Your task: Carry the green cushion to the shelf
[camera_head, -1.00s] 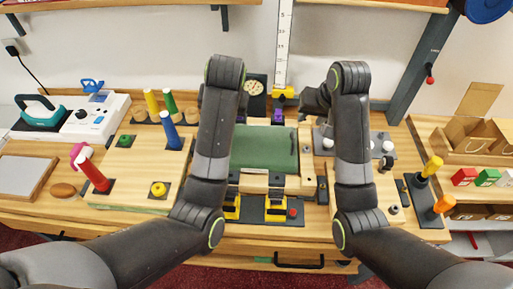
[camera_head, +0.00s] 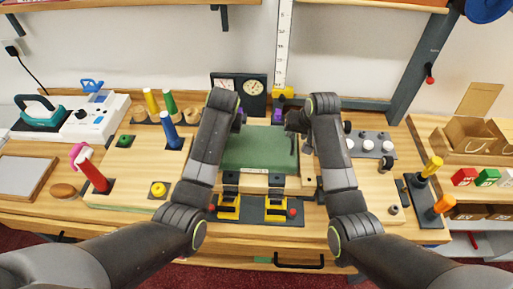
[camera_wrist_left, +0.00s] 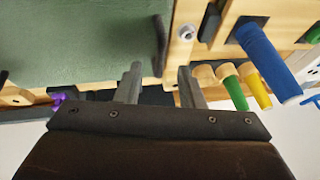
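The green cushion (camera_head: 262,150) lies flat in a wooden frame at the middle of the counter, with a dark strap-like handle at its right edge. It also fills the upper left of the left wrist view (camera_wrist_left: 75,45). There, my left gripper (camera_wrist_left: 160,68) is open, its two fingers apart on either side of the cushion's other dark handle (camera_wrist_left: 160,42); I see no grip on it. In the head view my left arm hides that gripper. My right gripper (camera_head: 297,122) is above the cushion's right edge; its fingers are too small and dark to judge.
Two yellow clamps (camera_head: 229,207) (camera_head: 276,208) stand in front of the cushion. Dials (camera_head: 253,88) and a ruler (camera_head: 283,45) stand behind. Coloured pegs (camera_head: 170,130) are left; a grey plate with white knobs (camera_head: 370,145) is right. A cardboard box (camera_head: 475,138) sits far right.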

